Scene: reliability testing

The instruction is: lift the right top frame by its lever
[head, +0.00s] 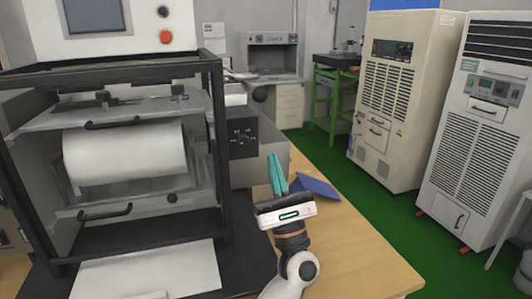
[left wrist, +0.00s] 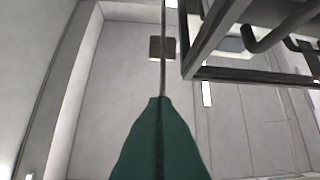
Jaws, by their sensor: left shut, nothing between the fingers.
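My left gripper (head: 273,158) is shut and empty, its teal fingers pointing up above the wooden table. The fingers also show in the left wrist view (left wrist: 160,102). A black ball knob (head: 260,94) is above and slightly left of the fingertips, apart from them in the picture; it looks like the lever's end. It is beside a grey machine with a dark panel (head: 241,138). Which part is the right top frame I cannot tell. In the left wrist view a thin upright rod (left wrist: 163,50) lines up with the fingertips; contact cannot be told. My right gripper is not in view.
A black-framed machine (head: 215,150) with a white roll (head: 125,155) and black handles fills the left. A blue object (head: 318,187) is by my gripper on the wooden table (head: 350,240). Cream cabinets (head: 400,100) stand at the right. The left wrist view shows a metal frame edge (left wrist: 215,40).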

